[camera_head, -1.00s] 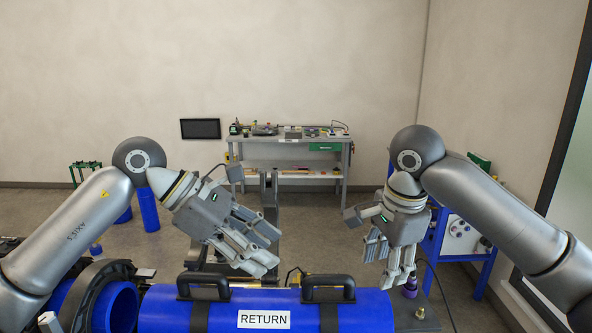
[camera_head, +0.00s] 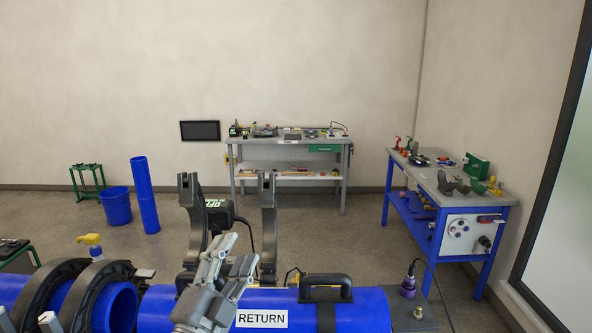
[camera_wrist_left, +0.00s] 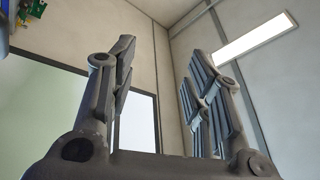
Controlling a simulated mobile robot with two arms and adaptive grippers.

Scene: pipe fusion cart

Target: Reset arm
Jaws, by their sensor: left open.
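My left gripper (camera_head: 216,275) shows low in the middle of the head view, in front of the blue pipe (camera_head: 366,306) with the RETURN label. It points upward and hides the pipe's left handle. In the left wrist view its fingers (camera_wrist_left: 163,95) are spread apart with nothing between them.
A black clamp ring (camera_head: 100,285) holds a blue pipe at the left, and dark upright jaws (camera_head: 268,225) stand behind the gripper. A purple-capped part (camera_head: 408,284) stands at the right. A grey workbench (camera_head: 290,168) and a blue bench (camera_head: 461,206) stand farther back.

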